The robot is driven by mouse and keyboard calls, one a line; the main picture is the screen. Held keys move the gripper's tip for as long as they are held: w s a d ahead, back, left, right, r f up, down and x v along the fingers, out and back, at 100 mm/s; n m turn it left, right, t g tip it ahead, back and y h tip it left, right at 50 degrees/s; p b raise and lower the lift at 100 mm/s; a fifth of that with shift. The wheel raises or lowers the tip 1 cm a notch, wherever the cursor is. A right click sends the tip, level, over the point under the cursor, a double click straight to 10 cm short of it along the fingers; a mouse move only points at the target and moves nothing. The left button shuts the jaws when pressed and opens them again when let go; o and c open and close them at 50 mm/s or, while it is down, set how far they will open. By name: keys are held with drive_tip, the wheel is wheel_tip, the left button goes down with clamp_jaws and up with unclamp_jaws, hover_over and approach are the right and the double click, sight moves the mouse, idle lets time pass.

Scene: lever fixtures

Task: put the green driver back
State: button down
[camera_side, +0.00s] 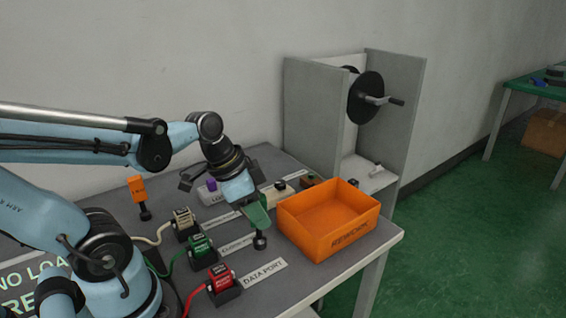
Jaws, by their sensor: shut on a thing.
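The green driver (257,214) has a flat green upper part with a black stem and round black foot below it. My gripper (246,196) is above the bench and shut on the green upper part. The driver is roughly upright, left of the orange bin. I cannot tell whether its black foot touches the bench top. My gripper hides part of the green piece. A similar orange piece (137,189) on a black foot stands at the back left of the bench.
The orange REWORK bin (329,238) stands close to the right. Beige (182,216), green (200,245) and red (220,277) corded plugs sit in a row at the front left. A grey fixture with a crank wheel (366,98) stands behind. A purple-topped block (211,185) lies behind my gripper.

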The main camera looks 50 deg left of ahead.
drive_tip(key=shift+a+f, duration=0.15)
drive_tip(key=shift+f, duration=2)
drive_tip(key=c, duration=0.8)
unclamp_jaws()
drive_tip(key=shift+f, duration=0.1)
drive_tip(key=shift+c, duration=0.2)
drive_tip(key=shift+v, duration=5.95)
drive_tip(key=n+t+y, duration=0.2)
drive_tip(key=n+t, duration=0.1)
drive_tip(key=n, duration=0.2)
hover_over(259, 238)
drive_tip(key=w, duration=0.3)
drive_tip(key=f, duration=0.3)
drive_tip(key=shift+d+f, duration=0.2)
drive_tip(key=shift+d, duration=0.2)
